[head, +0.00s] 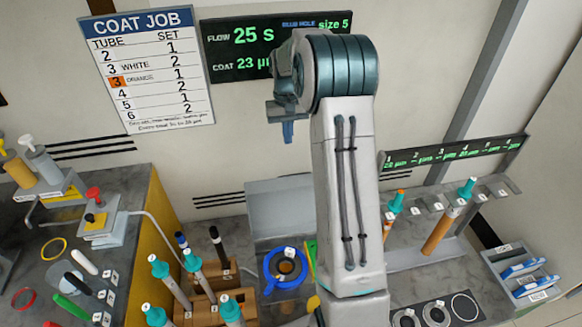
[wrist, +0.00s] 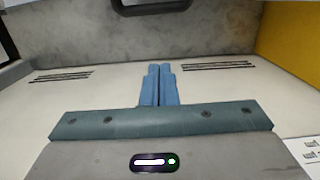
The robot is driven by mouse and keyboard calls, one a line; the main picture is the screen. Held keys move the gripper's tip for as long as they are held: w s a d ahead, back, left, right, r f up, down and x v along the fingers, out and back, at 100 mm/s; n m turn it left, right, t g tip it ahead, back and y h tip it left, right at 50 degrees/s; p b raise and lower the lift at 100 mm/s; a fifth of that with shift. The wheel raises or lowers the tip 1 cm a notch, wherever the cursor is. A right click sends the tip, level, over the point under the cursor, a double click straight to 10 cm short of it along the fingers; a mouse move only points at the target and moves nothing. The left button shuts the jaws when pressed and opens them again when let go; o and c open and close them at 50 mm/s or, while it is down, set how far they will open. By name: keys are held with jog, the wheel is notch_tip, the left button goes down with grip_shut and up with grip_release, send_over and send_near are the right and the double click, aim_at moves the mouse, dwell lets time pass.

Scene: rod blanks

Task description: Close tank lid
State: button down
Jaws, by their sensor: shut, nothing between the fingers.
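My gripper (head: 288,132) is raised in front of the wall, below the dark green display, with its fingers pointing down. In the wrist view its two blue fingers (wrist: 158,85) are together with nothing between them. A pale grey upright panel (head: 280,205) stands at the back of the counter, partly behind my arm; it may be the tank lid standing open, but I cannot tell for sure. A blue round dish (head: 287,268) with a dark opening sits in front of it. The gripper is apart from both. My arm hides part of the area right of the panel.
Wooden blocks with teal-capped tubes (head: 195,266) stand in front. A yellow-sided bench (head: 155,235) is at left. A rack with hanging rods (head: 440,230) and a tray of blue items (head: 525,270) are at right. The wall space around the gripper is clear.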

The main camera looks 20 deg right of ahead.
jog(key=s+f+p, duration=0.2)
jog(key=s+f, duration=0.2)
jog(key=f, duration=0.5)
jog(key=shift+a+f+p, duration=0.15)
jog(key=shift+p, duration=0.15)
dwell(0.5)
